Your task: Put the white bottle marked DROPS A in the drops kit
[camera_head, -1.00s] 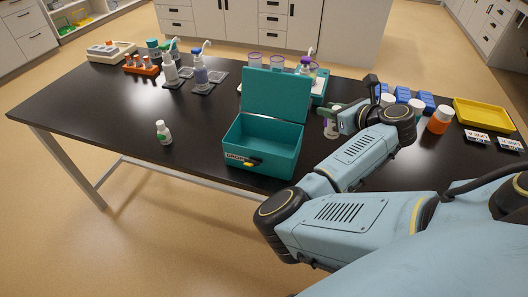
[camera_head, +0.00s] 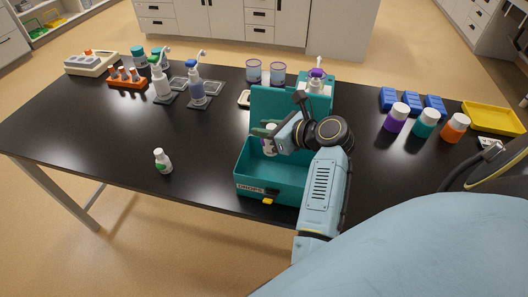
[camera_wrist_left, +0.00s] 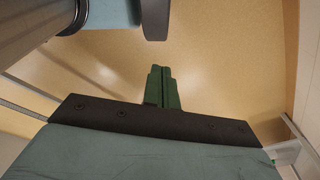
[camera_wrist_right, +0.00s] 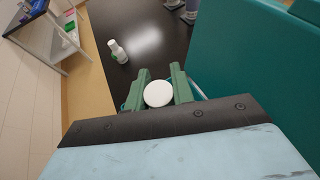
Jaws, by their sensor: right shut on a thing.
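The teal drops kit (camera_head: 254,192) stands on the black table with its lid (camera_head: 262,101) raised. Its front carries a "DROPS" label and a yellow latch. My right gripper (camera_head: 268,132) is shut on a white bottle (camera_head: 269,146) with a purplish label, held upright above the kit's opening, in front of the lid. In the right wrist view its round white cap (camera_wrist_right: 158,94) sits between the green fingers. Another small white bottle (camera_head: 163,161) with a green label stands left of the kit. I cannot read either bottle's marking. My left gripper (camera_wrist_left: 163,88) is shut and empty over the floor.
Pump bottles (camera_head: 197,88) on grey pads and an orange rack (camera_head: 127,80) stand at the back left. Purple, teal and orange jars (camera_head: 454,127) and a yellow tray (camera_head: 492,117) are at the right. The table left of the kit is mostly clear.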

